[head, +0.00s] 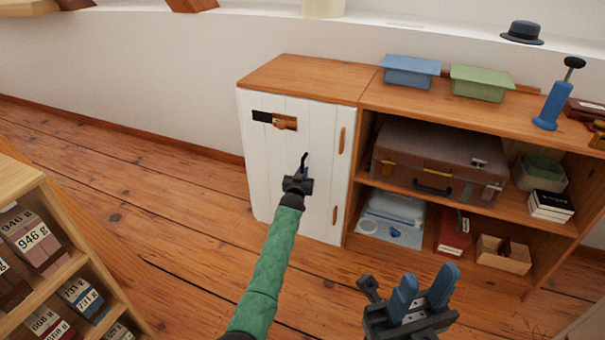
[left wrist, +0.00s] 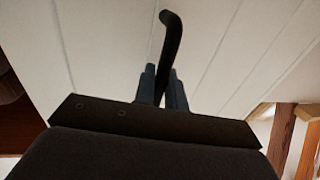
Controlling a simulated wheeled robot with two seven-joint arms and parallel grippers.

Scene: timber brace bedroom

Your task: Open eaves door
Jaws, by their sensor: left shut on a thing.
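The eaves door (head: 280,185) is a white plank door at the left end of a low wooden cabinet. It looks shut. Near its top left is a dark slot with a wooden latch piece (head: 286,123); two wooden strips sit along its right edge. My left gripper (head: 301,178), on the green-sleeved arm, is in front of the door's middle, below and right of the latch. It is shut on a thin black hooked rod (left wrist: 171,40), whose bent tip points up. White planks (left wrist: 110,50) lie behind it in the left wrist view. My right gripper (head: 425,292) is open and empty at lower right.
Cabinet shelves right of the door hold a brown suitcase (head: 438,160), boxes and books. Blue (head: 410,70) and green (head: 481,83) bins and a blue pump-like object (head: 553,105) stand on top. A shelf unit (head: 60,255) stands at left. Floor before the door is clear.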

